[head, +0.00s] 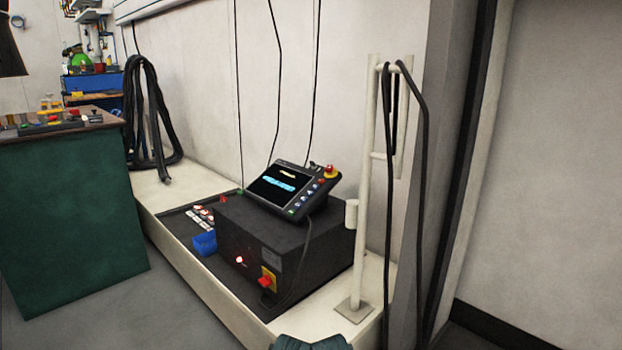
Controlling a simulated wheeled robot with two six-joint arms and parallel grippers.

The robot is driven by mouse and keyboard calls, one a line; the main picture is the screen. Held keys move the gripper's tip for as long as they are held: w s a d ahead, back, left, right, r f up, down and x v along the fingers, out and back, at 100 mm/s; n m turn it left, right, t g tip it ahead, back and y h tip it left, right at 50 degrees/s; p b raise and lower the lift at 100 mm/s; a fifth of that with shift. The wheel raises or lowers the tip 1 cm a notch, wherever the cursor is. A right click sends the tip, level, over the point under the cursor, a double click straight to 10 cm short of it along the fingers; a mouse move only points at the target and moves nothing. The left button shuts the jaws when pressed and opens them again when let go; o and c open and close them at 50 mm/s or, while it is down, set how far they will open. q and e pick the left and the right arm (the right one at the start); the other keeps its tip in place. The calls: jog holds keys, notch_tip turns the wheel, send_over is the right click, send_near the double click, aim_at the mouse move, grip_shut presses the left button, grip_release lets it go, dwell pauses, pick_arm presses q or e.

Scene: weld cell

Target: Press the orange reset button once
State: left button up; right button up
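I cannot pick out a clearly orange reset button. A black control box (280,250) stands on a low white plinth. Small red and yellow parts (55,118) sit on the green workbench at the left, too small to tell apart.
The white plinth (180,250) runs along the wall. A blue bin (204,243) sits beside the box. A white post (364,230) with hanging black cables stands at the right. The green workbench (70,215) is at the left, with open grey floor in front.

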grip_shut()
dwell(1.4)
